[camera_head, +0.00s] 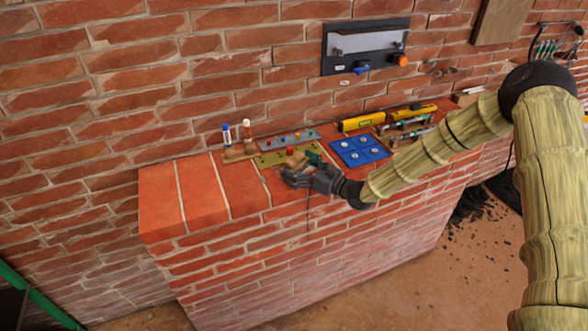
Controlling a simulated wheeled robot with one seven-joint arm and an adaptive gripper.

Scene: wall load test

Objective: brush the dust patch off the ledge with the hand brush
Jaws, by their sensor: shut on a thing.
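The ledge (190,195) is the flat orange-red top of a low brick wall, running from the left to the back right. My gripper (291,174) is low over the ledge's front part, pointing left. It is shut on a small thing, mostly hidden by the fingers. A dark green piece (314,158) shows right behind the fingers; I cannot tell whether it is part of the held thing. I cannot make out the hand brush for certain. No dust patch stands out on the ledge at this size.
Behind my gripper are an olive board (272,160), a grey panel with coloured knobs (290,139), a blue board (359,151) and a yellow level (362,122). The ledge's left end is clear. A panel (366,46) hangs above.

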